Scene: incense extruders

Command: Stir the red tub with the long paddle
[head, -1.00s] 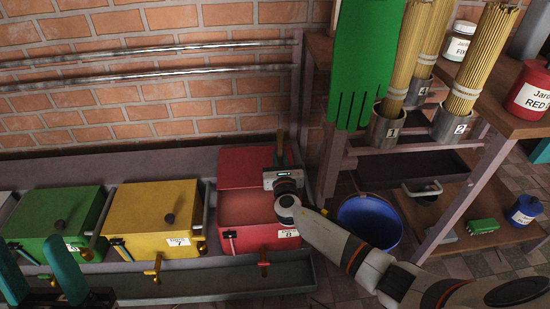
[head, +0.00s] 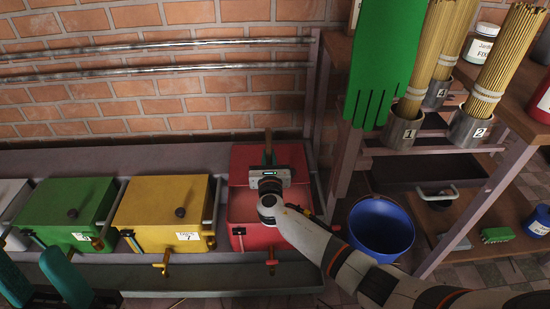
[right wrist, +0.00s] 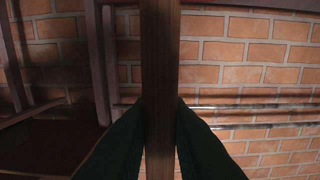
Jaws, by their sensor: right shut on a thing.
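The red tub (head: 245,205) stands at the right end of the row of tubs in the head view. My right gripper (head: 268,158) is over the tub and shut on a brown wooden shaft, which I take to be the long paddle (head: 268,140). The shaft runs upright between the green fingers in the right wrist view (right wrist: 160,80). The paddle's lower end is hidden by my gripper and arm. My left gripper (head: 40,285) shows at the lower left corner, its two teal fingers apart and nothing seen between them.
A yellow tub (head: 150,205) and a green tub (head: 60,210), both lidded, stand left of the red one. A blue bucket (head: 381,230) is on the floor to the right. A wooden rack (head: 345,165) with stick bundles and a hanging green glove (head: 385,60) stands close on the right.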

